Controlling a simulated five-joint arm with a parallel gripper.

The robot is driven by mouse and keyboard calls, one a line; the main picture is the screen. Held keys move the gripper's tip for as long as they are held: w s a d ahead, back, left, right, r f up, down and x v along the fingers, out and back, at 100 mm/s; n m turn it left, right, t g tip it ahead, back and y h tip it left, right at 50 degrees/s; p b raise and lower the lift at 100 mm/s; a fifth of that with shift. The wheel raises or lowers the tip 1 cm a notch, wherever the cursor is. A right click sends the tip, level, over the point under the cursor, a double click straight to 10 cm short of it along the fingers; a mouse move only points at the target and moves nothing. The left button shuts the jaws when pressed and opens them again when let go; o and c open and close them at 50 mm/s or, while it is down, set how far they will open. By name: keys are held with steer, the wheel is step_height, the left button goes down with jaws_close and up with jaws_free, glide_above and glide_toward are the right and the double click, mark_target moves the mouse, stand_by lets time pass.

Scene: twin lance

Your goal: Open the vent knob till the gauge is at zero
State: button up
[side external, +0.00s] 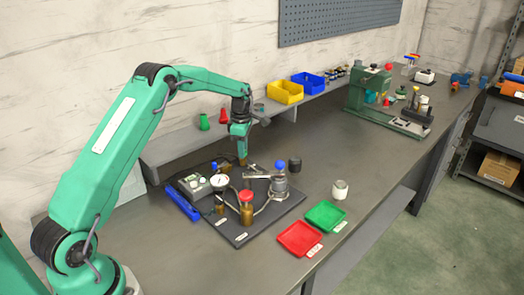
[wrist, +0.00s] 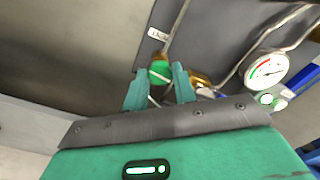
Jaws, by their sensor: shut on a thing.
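My gripper (wrist: 161,80) is shut on a green knob (wrist: 160,70) in the wrist view, with one finger on each side. A pale stripe crosses the knob's face. Its label (wrist: 158,34) is too small to read, so I cannot confirm that it is the vent knob. The round white gauge (wrist: 267,70) has a coloured rim and a red needle. Its exact reading is unclear. In the side view my gripper (side external: 242,160) points down at the back of the dark board, hiding the knob, and the gauge (side external: 219,181) stands in front of it.
The dark board (side external: 283,212) carries pipes, a red-capped brass part (side external: 246,205) and a blue-topped metal part (side external: 280,183). A blue bar (side external: 183,203) lies at its left. Red (side external: 299,239) and green trays (side external: 325,215) and a white jar (side external: 340,189) stand to the right.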

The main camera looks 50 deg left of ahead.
steer(key=shift+n, duration=0.9)
steer(key=shift+a, duration=0.1)
steer(key=o, duration=1)
step_height(320, 180, up, 7)
steer(key=shift+r, duration=0.45)
